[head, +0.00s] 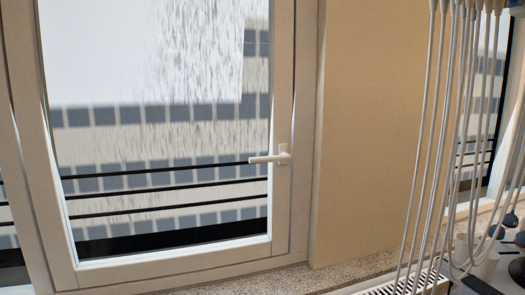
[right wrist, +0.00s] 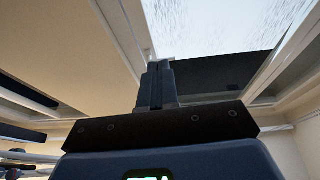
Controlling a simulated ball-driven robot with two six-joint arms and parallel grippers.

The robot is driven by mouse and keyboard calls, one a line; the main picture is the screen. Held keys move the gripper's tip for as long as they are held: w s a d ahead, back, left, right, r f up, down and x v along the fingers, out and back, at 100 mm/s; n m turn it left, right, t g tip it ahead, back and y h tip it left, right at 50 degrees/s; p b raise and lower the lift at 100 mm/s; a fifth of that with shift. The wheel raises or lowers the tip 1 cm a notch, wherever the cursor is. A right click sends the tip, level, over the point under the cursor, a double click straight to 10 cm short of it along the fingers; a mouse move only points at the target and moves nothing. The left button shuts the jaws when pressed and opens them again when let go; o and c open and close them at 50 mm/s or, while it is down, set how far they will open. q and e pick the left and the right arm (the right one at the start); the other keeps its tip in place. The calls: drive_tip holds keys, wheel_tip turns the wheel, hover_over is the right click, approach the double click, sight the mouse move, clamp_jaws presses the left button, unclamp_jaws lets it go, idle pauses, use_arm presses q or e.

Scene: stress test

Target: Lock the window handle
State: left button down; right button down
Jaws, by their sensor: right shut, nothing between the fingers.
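The white window handle (head: 270,158) sits on the right side of the window frame (head: 283,100) in the head view. Its lever lies about level and points left over the glass. The window sash looks closed against its frame. Neither gripper shows in the head view. In the right wrist view, my right gripper (right wrist: 160,68) has its two dark fingers together with nothing between them. The window glass (right wrist: 225,25) is seen beyond it at the top. The handle is not visible in the right wrist view, so its distance from the gripper cannot be told.
A beige wall section (head: 365,120) stands right of the window. A speckled sill (head: 270,283) runs below, with a white radiator grille (head: 415,287) at the lower right. Several pale cables (head: 440,130) hang at the right, in front of a second window.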

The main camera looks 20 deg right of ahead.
drive_tip(key=w+d+r+p, duration=0.1)
drive_tip(key=w+d+r, duration=0.1)
drive_tip(key=w+r, duration=2.4)
drive_tip(key=w+r+g, duration=0.3)
drive_tip(key=r, duration=1.9)
drive_tip(key=shift+s+a+f+n+g+y+p, duration=0.1)
drive_tip(key=shift+s+g+y+p, duration=0.05)
drive_tip(key=shift+s+g, duration=0.95)
drive_tip(key=shift+s+a+f+n+g+y+p, duration=0.15)
drive_tip(key=shift+s+g, duration=0.55)
drive_tip(key=shift+g, duration=0.8)
drive_tip(key=shift+s+d+n+g+y+p, duration=0.1)
drive_tip(key=shift+s+g+p, duration=0.05)
drive_tip(key=shift+s+g, duration=0.95)
drive_tip(key=shift+w, duration=0.15)
drive_tip(key=shift+w, duration=0.1)
